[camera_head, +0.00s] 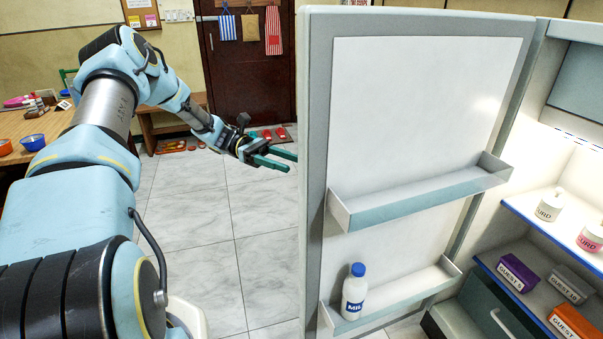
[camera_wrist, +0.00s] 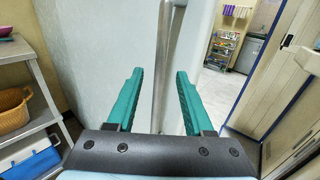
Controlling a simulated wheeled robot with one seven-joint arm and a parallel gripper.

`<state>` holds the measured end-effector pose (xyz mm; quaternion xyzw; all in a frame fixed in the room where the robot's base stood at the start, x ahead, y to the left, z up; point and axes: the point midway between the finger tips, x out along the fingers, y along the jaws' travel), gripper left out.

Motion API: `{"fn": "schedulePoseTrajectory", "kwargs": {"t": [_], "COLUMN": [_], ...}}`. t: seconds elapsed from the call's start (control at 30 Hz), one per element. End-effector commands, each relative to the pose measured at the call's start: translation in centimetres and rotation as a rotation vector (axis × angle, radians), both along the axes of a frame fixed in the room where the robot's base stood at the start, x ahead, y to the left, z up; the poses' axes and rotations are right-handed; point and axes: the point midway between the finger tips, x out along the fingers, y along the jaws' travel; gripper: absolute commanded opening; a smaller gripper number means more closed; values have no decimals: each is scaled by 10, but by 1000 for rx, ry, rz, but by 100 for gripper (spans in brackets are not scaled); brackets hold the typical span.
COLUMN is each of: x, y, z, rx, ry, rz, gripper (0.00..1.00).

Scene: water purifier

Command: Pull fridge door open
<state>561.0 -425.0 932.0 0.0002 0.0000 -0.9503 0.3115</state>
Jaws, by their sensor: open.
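The fridge door (camera_head: 420,105) stands wide open in the head view, its inner side with two shelves facing me. Its outer face (camera_wrist: 95,50) shows in the wrist view, with a vertical metal handle bar (camera_wrist: 163,60). My gripper (camera_head: 283,160) is at the door's left edge, on its outer side; the door partly hides the fingertips. In the wrist view my gripper (camera_wrist: 160,76) is open, and the bar appears between its two green fingers. I cannot tell whether either finger touches the bar.
A milk bottle (camera_head: 354,292) stands on the lower door shelf (camera_head: 405,292). The fridge interior at right holds cups (camera_head: 549,207) and labelled boxes (camera_head: 517,272). A wooden table (camera_head: 40,130) with bowls is at left. The tiled floor (camera_head: 200,205) left of the door is clear.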

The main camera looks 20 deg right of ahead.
Motion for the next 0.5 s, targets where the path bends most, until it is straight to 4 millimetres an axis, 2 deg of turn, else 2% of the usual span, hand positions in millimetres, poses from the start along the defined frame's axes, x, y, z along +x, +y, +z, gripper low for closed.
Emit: {"fn": "schedulePoseTrajectory", "kwargs": {"t": [0.2,0.5], "x": [27,34], "y": [19,25], "z": [-2,0], "rx": [-1,0], "ry": [-2,1], "rz": [1,-1], "gripper": [52,52]}}
